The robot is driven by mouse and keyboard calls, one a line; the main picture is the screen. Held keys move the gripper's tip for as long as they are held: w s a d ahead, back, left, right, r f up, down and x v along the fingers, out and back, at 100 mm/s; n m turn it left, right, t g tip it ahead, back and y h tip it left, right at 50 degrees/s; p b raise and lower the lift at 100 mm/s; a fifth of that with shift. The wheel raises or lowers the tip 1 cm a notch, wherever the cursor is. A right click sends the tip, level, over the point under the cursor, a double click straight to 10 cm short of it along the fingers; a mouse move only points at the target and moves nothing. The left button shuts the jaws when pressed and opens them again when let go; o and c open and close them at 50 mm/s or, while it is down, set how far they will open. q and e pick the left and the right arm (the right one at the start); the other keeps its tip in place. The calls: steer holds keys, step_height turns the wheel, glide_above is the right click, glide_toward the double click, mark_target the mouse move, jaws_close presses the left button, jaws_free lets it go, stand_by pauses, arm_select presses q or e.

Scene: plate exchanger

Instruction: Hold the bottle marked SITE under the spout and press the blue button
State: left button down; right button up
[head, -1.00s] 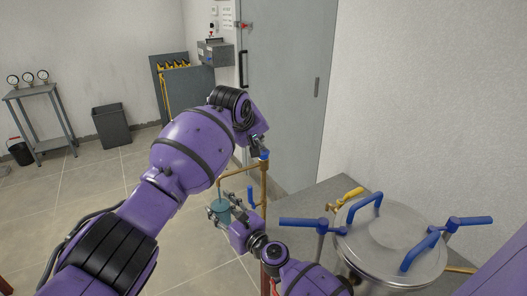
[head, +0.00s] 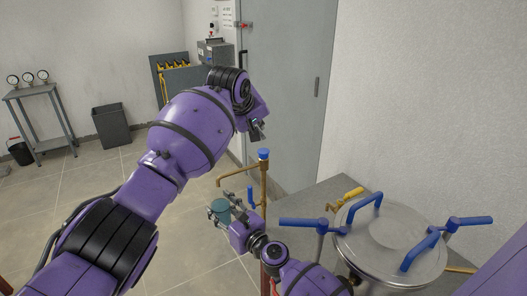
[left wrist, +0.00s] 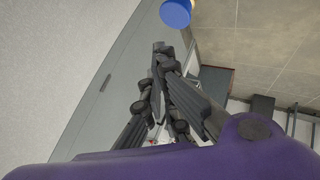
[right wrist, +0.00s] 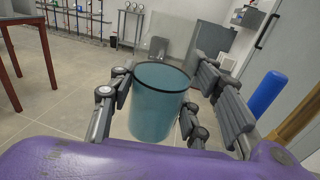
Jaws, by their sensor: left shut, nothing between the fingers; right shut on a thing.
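A teal, open-topped bottle (head: 219,209) is held upright between the fingers of my right gripper (head: 222,202). It shows large in the right wrist view (right wrist: 157,105); no SITE marking is visible. In the head view the brass spout's (head: 222,180) downturned end appears just above the bottle; exact alignment is unclear. The round blue button (head: 263,153) caps the brass pipe and also shows in the left wrist view (left wrist: 175,12). My left gripper (head: 258,133) is shut and empty, above the button and apart from it.
A blue lever (head: 251,197) hangs beside the brass pipe, close to my right gripper. A steel vessel (head: 390,240) with blue handles stands at the right on a grey bench (head: 345,190). A grey door (head: 290,90) is behind. Open floor lies left.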

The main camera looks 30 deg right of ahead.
mark_target(259, 150)
arm_select(q)
step_height(259, 150, up, 3)
steer(key=shift+f, duration=0.15)
arm_select(e)
steer(key=shift+r, duration=0.1)
stand_by(0.4)
